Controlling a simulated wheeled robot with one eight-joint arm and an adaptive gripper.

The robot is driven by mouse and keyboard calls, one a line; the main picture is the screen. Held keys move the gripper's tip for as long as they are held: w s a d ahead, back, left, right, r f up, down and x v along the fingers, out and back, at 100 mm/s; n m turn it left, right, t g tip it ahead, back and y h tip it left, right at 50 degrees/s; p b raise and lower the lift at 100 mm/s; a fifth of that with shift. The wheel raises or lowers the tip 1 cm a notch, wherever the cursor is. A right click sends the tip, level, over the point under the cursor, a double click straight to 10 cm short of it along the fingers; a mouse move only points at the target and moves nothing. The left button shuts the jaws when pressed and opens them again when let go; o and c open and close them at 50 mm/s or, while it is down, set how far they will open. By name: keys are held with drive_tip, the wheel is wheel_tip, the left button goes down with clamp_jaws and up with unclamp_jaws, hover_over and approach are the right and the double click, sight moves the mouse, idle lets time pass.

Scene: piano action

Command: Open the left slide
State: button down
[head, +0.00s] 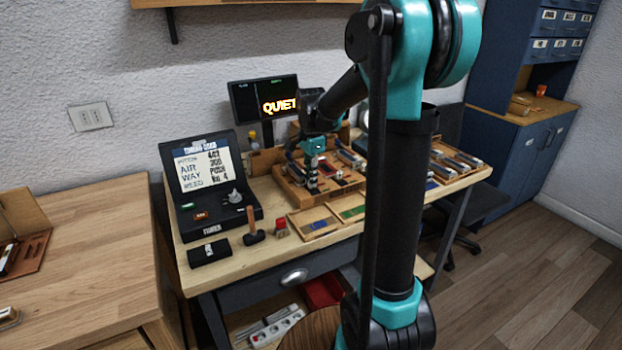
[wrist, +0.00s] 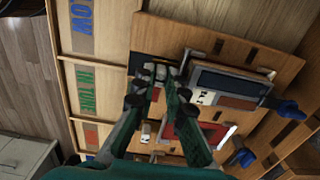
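The wooden board with the slides (head: 288,190) lies on the workbench, and its bare wood also shows in the wrist view (wrist: 160,33). My gripper (head: 312,188) is low over the left part of this board. In the wrist view its fingertips (wrist: 162,75) come close together at small dark metal parts near the board's edge. The fingers hide most of these parts, so I cannot tell which is the left slide or whether the fingers grip it.
Shallow trays lie along the board's front, one marked IN TUNE (wrist: 90,78). A screen reading QUIET (head: 255,95) stands behind.

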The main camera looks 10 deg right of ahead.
sight(317, 194)
idle(0.3)
drive_tip(key=shift+s+d, duration=0.3)
drive_tip(key=shift+s, duration=0.65)
drive_tip(key=shift+s+d, duration=0.3)
drive_tip(key=shift+s, duration=0.6)
drive_tip(key=c, duration=1.8)
unclamp_jaws()
drive_tip(key=shift+s, duration=0.1)
drive_tip(key=shift+c, duration=0.2)
wheel_tip(317, 194, up, 12)
